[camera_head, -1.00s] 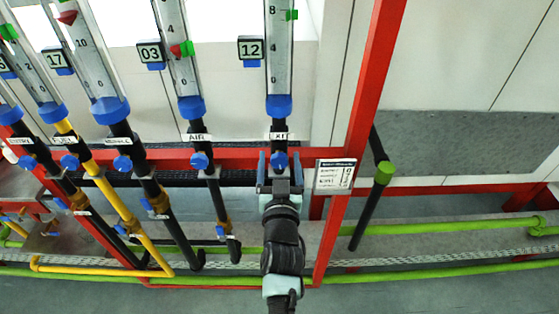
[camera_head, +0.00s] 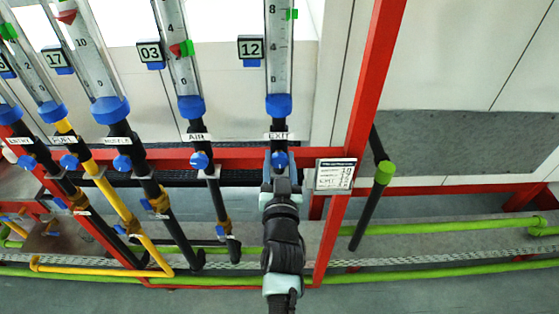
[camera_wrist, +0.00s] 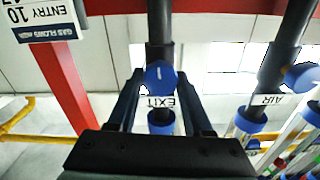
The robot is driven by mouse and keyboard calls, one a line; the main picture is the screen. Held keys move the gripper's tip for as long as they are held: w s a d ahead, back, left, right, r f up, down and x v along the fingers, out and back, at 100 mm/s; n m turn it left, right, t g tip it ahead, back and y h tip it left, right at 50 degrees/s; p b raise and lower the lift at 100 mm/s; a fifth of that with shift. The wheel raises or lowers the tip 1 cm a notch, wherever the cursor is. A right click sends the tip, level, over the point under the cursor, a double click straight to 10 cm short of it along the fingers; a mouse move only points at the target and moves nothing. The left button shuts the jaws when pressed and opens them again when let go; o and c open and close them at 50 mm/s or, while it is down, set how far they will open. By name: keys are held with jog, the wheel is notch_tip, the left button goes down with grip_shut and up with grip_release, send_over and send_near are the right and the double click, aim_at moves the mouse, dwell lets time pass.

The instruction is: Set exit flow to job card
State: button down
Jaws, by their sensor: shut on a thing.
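The exit flow tube (camera_head: 279,60) stands upright with a clear scale, a green pointer (camera_head: 291,14) close to the 8 mark and a display (camera_head: 250,48) reading 12. No red float shows in its visible part. Its blue knob (camera_head: 279,160) sits below the EXIT label (camera_head: 278,136). My gripper (camera_head: 280,166) is shut on this knob; in the wrist view the knob (camera_wrist: 160,75) lies between the fingertips. The job card (camera_head: 335,174) hangs on the red frame right of the knob. In the wrist view the card (camera_wrist: 45,18) is upside down and shows "ENTRY 10"; its other lines are cut off.
The AIR tube (camera_head: 184,60), its display (camera_head: 150,54) reading 03, and its knob (camera_head: 199,160) stand to the left, with several more tubes beyond. A red post (camera_head: 366,90) rises close on the right.

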jog(key=shift+c, duration=1.5)
grip_release()
jog(key=shift+s, duration=0.1)
jog(key=s, duration=1.2)
jog(key=shift+s+b, duration=0.4)
jog(key=shift+b, duration=0.05)
